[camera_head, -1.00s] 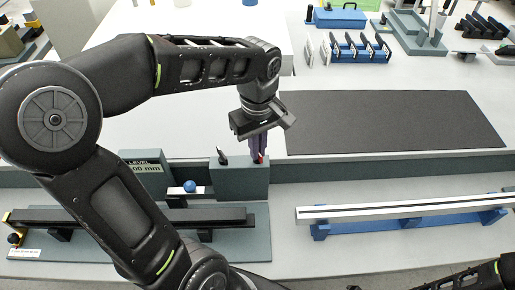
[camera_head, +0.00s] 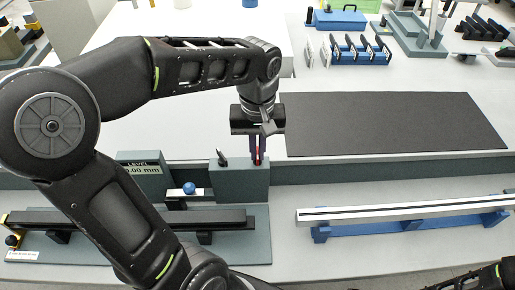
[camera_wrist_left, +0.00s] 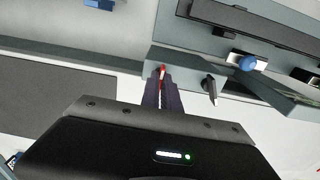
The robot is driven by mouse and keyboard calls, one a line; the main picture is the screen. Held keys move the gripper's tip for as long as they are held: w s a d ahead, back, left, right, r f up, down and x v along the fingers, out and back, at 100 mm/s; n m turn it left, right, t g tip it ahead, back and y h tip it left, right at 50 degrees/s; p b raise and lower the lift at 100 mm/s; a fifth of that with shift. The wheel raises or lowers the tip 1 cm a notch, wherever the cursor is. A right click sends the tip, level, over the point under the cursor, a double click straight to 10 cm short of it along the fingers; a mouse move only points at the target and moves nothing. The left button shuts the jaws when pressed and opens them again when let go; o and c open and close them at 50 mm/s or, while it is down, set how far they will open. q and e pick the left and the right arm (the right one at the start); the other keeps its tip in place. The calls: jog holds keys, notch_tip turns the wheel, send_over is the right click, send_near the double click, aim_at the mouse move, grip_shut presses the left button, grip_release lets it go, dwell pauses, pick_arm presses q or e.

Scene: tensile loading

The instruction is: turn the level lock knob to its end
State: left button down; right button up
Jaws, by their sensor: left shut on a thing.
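The level lock knob shows as a small red piece (camera_head: 257,157) on top of a grey block (camera_head: 232,182). My left gripper (camera_head: 257,162) points down and is shut on the red knob, and its purple fingers hide most of it. In the left wrist view the knob's red tip (camera_wrist_left: 163,68) shows between the fingertips (camera_wrist_left: 163,78). A black pointed lever (camera_head: 222,159) stands beside it on the same block, apart from the fingers. A level display (camera_head: 140,170) at the left reads about 0.00 mm, partly hidden by my arm.
A blue ball knob (camera_head: 189,187) sits left of the block, above a long black bar (camera_head: 215,216). A silver rail (camera_head: 400,210) on blue supports lies at right. A dark mat (camera_head: 390,120) lies behind. Part of my right arm shows at the lower right corner.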

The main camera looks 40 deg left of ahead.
pick_arm(q)
jog(key=c, duration=1.6)
grip_release()
jog(key=shift+r, duration=0.1)
notch_tip(320, 180, up, 8)
jog(key=shift+f+b, duration=0.15)
jog(key=shift+b, duration=0.15)
